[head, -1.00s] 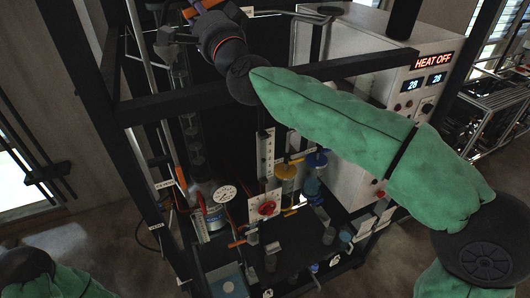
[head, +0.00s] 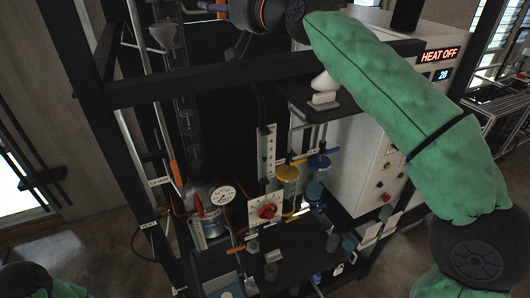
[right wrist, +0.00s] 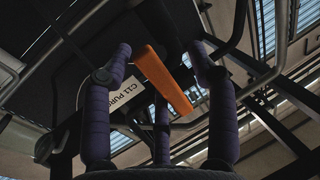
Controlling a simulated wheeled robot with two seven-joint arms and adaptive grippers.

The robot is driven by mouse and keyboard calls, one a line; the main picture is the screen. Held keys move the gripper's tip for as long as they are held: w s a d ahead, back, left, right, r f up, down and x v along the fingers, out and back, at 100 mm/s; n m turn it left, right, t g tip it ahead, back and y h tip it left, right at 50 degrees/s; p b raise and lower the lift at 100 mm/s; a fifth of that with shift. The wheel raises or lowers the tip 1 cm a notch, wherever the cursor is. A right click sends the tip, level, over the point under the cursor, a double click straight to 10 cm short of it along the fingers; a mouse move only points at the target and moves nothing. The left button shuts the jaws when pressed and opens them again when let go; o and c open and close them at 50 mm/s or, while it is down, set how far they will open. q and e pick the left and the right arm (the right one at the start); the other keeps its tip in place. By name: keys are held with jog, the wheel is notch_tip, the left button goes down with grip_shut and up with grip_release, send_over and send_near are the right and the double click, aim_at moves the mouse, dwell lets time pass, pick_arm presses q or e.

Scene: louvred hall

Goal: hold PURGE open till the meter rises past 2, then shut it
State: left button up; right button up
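An orange lever stands beside a tag reading "C11 PUR…", partly hidden, in the right wrist view: the PURGE handle (right wrist: 160,78). An orange piece (head: 213,6) shows by my right gripper at the top edge of the head view. My right gripper (right wrist: 160,55) has its dark fingers spread on both sides of the handle, with gaps visible; I see no clear grip. It also shows in the head view (head: 230,20). A white numbered vertical scale (head: 267,152) and a round white gauge (head: 222,195) stand lower on the rig; their readings are too small. My left gripper is out of view.
A dark frame post and crossbar (head: 200,83) cross in front of the rig. A white cabinet (head: 365,160) with a "HEAT OFF" display (head: 439,55) stands right. My green-sleeved right arm covers part of the cabinet.

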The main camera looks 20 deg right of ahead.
jog(key=shift+f, duration=0.1)
jog(key=v, duration=0.2)
jog(key=b+v, duration=0.1)
jog(key=v, duration=0.1)
jog(key=b+v, duration=0.1)
jog(key=v, duration=0.1)
jog(key=shift+s+a, duration=0.3)
jog(key=shift+s, duration=0.3)
jog(key=v, duration=1.2)
jog(key=shift+c, duration=0.6)
